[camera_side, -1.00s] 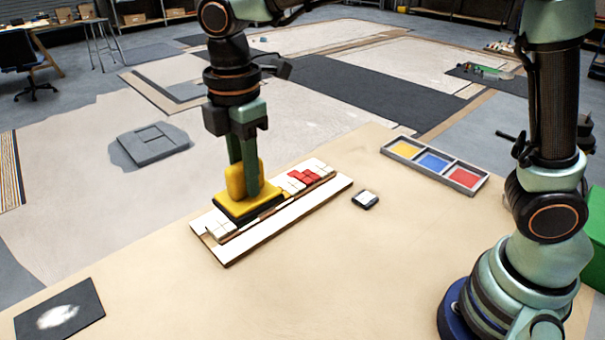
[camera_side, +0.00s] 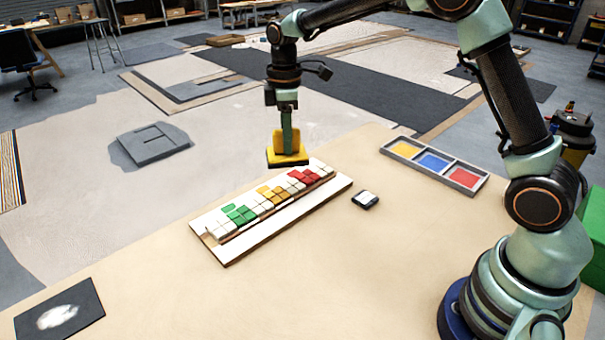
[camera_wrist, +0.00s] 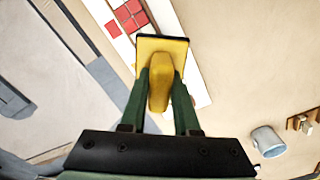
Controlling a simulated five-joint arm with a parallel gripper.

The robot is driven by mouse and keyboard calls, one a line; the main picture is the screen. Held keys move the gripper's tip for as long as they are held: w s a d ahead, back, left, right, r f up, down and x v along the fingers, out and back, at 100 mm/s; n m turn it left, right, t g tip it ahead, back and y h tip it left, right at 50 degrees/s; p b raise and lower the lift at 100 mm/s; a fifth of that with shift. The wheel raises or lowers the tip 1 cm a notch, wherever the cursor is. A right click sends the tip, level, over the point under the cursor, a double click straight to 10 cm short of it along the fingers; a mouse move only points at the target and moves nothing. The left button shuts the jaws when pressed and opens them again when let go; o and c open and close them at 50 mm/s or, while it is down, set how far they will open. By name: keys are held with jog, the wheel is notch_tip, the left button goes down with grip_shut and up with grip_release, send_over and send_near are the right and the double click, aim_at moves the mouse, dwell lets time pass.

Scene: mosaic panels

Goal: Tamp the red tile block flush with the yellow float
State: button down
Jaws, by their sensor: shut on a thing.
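My gripper (camera_side: 287,135) is shut on the handle of the yellow float (camera_side: 287,158). It holds the float upright in the air above the back edge of the mosaic panel (camera_side: 262,230). The red tile block (camera_side: 303,177) lies toward the panel's far right end, to the right of the float in the side view. In the wrist view the yellow float (camera_wrist: 165,50) sits between my green fingers (camera_wrist: 158,100), and the red tile block (camera_wrist: 130,15) shows beyond it at the top. Whether the red tiles stand proud cannot be told.
Green tiles (camera_side: 241,214) and yellow-orange tiles (camera_side: 272,195) lie among white ones on the panel. A grey tray with yellow, blue and red compartments (camera_side: 479,186) stands at right. A small white-topped block (camera_side: 366,199) lies nearby. A dark mat (camera_side: 85,295) lies front left.

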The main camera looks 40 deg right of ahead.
jog(key=w+d+f+m, duration=0.2)
jog(key=d+f, duration=0.1)
jog(key=d, duration=0.5)
jog(key=shift+s+f, duration=0.1)
jog(key=shift+f, duration=2.7)
jog(key=shift+f, duration=0.9)
jog(key=shift+r, duration=0.1)
notch_tip(320, 180, up, 7)
dwell(0.6)
dwell(0.4)
